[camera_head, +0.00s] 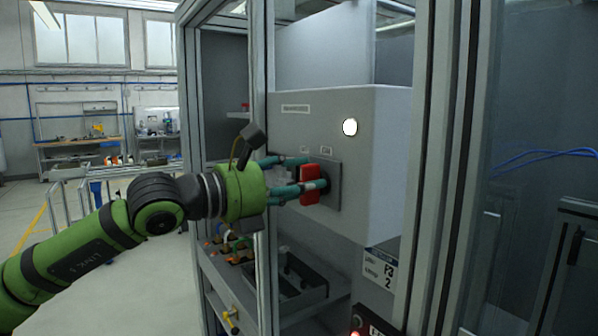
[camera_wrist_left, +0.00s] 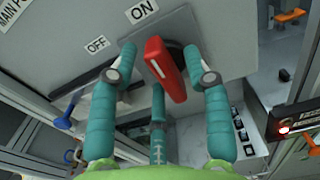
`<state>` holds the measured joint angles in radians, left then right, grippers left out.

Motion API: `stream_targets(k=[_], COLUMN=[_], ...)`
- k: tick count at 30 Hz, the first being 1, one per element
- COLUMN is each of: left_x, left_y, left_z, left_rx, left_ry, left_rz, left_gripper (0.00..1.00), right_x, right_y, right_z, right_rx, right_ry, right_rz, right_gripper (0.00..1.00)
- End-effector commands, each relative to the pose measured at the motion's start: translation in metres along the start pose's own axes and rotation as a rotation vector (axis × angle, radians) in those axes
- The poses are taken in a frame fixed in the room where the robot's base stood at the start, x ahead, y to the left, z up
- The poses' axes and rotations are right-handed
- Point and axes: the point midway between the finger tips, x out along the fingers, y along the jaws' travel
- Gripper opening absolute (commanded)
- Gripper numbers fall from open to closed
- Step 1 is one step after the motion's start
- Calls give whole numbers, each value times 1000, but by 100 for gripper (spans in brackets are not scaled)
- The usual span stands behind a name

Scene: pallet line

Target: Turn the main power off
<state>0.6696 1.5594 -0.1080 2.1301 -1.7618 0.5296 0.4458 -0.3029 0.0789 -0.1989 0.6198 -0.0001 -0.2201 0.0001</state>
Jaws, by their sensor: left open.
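The red switch handle (camera_head: 310,184) sits on a grey plate (camera_head: 333,185) on the front of a pale cabinet (camera_head: 385,150). In the left wrist view the red handle (camera_wrist_left: 166,68) is slightly tilted, its upper end towards the ON label (camera_wrist_left: 141,11). The OFF label (camera_wrist_left: 97,45) is to its left. My left gripper (camera_head: 312,172) is open, its teal fingers on both sides of the handle. In the left wrist view the gripper (camera_wrist_left: 160,60) shows a third finger below. Contact with the handle cannot be told. My right gripper is not in view.
A white round lamp (camera_head: 350,127) glows on the cabinet. Aluminium frame posts (camera_head: 442,150) stand close on the right, and another post (camera_head: 262,60) is beside my left gripper. A grey tray (camera_head: 300,290) lies below. Open floor is at the left.

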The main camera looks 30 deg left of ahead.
Motion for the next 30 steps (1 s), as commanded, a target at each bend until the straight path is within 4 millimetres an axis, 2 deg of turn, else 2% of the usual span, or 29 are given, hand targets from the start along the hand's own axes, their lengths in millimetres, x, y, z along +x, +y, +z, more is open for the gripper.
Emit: stream_targets(k=[5, 6, 8, 9, 10, 22, 30], left_x=[0, 0, 0, 0, 0, 0, 0], left_y=[0, 0, 0, 0, 0, 0, 1], left_z=[-1, -1, -1, -1, -1, -1, -2], left_rx=[0, 0, 0, 0, 0, -32, -187], left_ry=[1, 1, 1, 1, 1, -1, -5], left_rz=[0, 0, 0, 0, 0, 0, -1], left_gripper=[49, 45, 21, 5, 0, 0, 0], right_x=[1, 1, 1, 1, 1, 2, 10], right_y=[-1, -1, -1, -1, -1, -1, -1], right_z=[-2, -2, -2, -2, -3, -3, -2], right_rx=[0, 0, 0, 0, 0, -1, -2], right_ry=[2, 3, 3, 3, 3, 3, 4], right_rz=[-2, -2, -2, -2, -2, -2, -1], right_gripper=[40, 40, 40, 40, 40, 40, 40])
